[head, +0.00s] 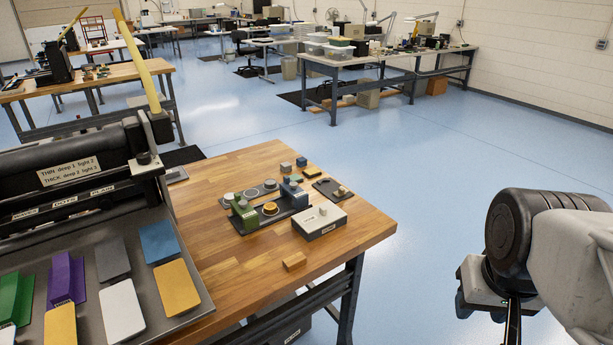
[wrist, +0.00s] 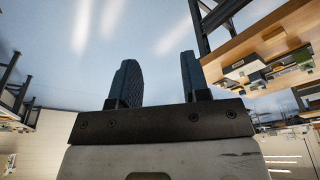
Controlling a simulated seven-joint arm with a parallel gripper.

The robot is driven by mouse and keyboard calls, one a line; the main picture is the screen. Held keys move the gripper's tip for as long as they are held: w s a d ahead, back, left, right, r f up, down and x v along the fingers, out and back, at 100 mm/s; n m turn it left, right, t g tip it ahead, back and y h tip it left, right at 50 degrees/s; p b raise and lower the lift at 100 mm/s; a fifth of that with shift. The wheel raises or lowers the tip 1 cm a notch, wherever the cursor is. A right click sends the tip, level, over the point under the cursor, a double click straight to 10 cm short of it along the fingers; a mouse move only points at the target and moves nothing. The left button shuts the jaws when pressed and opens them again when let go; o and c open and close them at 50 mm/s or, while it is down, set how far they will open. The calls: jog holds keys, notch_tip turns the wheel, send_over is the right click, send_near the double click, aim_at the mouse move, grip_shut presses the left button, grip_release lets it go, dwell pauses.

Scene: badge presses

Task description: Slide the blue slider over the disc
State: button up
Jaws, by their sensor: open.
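The blue slider (head: 291,191) stands at the right end of a dark base on the wooden table in the head view. A green slider (head: 244,214) stands at the base's left end. A disc with a yellow-orange rim (head: 270,208) sits between them, apart from the blue slider and uncovered. My gripper (wrist: 158,80) is open and empty in the wrist view, its two dark fingers spread. In the head view my arm is at the far right, off the table, well away from the sliders.
A white box (head: 319,221) stands right of the base, with a small wooden block (head: 294,261) in front. Grey discs (head: 270,184), small blocks and a dark tray (head: 331,188) lie behind. A large machine with coloured plates (head: 67,279) fills the left. Floor lies between table and arm.

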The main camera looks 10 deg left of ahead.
jog(key=shift+w, duration=0.1)
jog(key=w+a+r+n, duration=0.1)
jog(key=w+a+r, duration=0.2)
jog(key=w, duration=0.5)
jog(key=w+a+r+n, duration=0.1)
jog(key=w+a+r, duration=0.2)
jog(key=w, duration=0.6)
jog(key=n+g, duration=0.3)
jog(key=n, duration=0.4)
send_over(294, 191)
jog(key=w+a, duration=0.3)
jog(key=w, duration=0.2)
jog(key=f, duration=1.4)
jog(key=shift+s+a+f, duration=0.1)
jog(key=shift+s+f, duration=0.05)
jog(key=shift+s, duration=0.05)
jog(key=shift+w+a+f, duration=0.2)
jog(key=shift+a+f, duration=0.15)
jog(key=shift+a, duration=0.1)
jog(key=shift+f, duration=3.85)
